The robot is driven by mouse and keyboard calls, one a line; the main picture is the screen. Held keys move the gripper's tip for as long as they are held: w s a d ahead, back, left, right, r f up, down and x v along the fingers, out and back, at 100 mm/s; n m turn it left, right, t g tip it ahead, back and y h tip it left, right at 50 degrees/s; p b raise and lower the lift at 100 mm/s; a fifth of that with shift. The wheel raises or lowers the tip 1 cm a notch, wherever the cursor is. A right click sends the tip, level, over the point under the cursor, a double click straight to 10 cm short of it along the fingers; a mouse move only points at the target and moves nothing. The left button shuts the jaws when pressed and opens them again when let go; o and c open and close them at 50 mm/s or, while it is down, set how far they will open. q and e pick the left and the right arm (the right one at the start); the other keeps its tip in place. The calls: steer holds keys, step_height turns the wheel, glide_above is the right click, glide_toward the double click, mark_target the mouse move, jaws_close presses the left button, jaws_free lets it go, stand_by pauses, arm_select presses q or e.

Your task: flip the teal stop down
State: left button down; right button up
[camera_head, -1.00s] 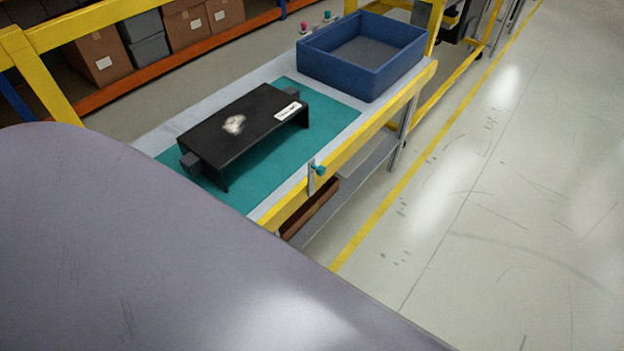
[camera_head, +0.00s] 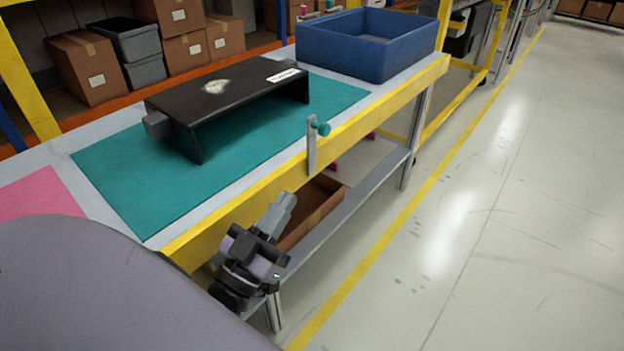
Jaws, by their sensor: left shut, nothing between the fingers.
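The teal stop (camera_head: 322,128) is a small teal knob at the top of a grey upright bar (camera_head: 311,150) on the bench's yellow front rail. The bar stands upright, rising above the rail. My left gripper (camera_head: 286,203) is in front of the bench, below and a little left of the stop. It is shut and empty, its fingers pointing up towards the rail, apart from the stop. My right gripper is not in view.
A black dashboard module (camera_head: 228,95) stands on a teal mat (camera_head: 115,190). A blue bin (camera_head: 350,60) sits at the bench's far end. A brown box (camera_head: 318,212) is on the lower shelf (camera_head: 375,172). The floor to the right is clear.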

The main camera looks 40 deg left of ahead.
mark_target(312, 147)
arm_select(q)
steer(key=shift+s+a+f+t+y+b, duration=0.2)
steer(key=shift+s+a+t+y+b, duration=0.35)
steer(key=shift+t+b, duration=0.5)
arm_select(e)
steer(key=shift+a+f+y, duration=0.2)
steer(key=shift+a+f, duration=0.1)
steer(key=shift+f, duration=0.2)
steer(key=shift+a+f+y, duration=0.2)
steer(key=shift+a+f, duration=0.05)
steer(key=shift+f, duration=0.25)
arm_select(q)
steer(key=x, duration=0.4)
steer(key=w+f+b+x, duration=0.1)
steer(key=x, duration=0.3)
steer(key=w+f+b+x, duration=0.1)
steer(key=x, duration=0.3)
steer(key=shift+w, duration=0.25)
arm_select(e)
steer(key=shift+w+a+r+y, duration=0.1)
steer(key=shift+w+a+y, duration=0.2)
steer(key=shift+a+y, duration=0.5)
arm_select(q)
steer(key=shift+r, duration=0.1)
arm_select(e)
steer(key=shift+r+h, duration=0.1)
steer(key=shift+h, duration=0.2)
